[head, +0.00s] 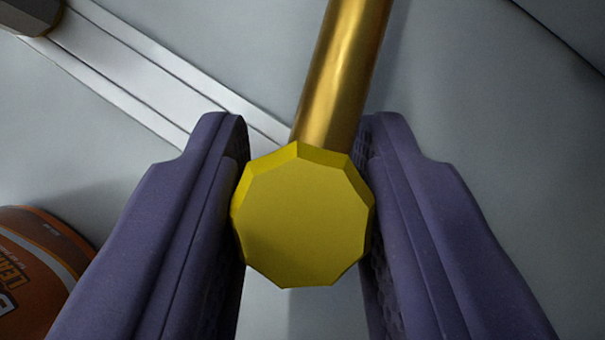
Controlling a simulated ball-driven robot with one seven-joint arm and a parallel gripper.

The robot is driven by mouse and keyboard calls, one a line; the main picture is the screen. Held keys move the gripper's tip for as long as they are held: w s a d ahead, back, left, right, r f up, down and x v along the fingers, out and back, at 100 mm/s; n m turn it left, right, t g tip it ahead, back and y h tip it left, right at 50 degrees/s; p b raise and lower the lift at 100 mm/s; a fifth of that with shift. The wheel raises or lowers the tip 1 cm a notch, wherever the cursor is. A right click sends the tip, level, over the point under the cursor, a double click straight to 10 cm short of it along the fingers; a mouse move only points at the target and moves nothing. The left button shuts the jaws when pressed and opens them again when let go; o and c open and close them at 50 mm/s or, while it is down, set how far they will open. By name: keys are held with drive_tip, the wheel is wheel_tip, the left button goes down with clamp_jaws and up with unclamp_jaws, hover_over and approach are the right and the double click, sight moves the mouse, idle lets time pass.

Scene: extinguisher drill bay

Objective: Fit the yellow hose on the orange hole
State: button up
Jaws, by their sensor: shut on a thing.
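The yellow hose shows as a faceted yellow end (303,215) with a gold, shiny tube (343,75) running up from behind it to the top edge. My gripper (303,200) has two purple fingers, one on each side of the yellow end. They are shut on it, touching its left and right sides. The tube leans slightly to the right. No orange hole is in view. What lies behind the yellow end is hidden.
A pale metal rail (150,70) crosses the grey surface (480,130) at the upper left. A dark grey object (30,15) sits in the top left corner.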

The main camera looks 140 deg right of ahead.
drive_tip(key=shift+f+b, duration=0.8)
idle(0.6)
drive_tip(key=o, duration=1.1)
drive_tip(key=shift+o, duration=0.2)
drive_tip(key=shift+r, duration=0.1)
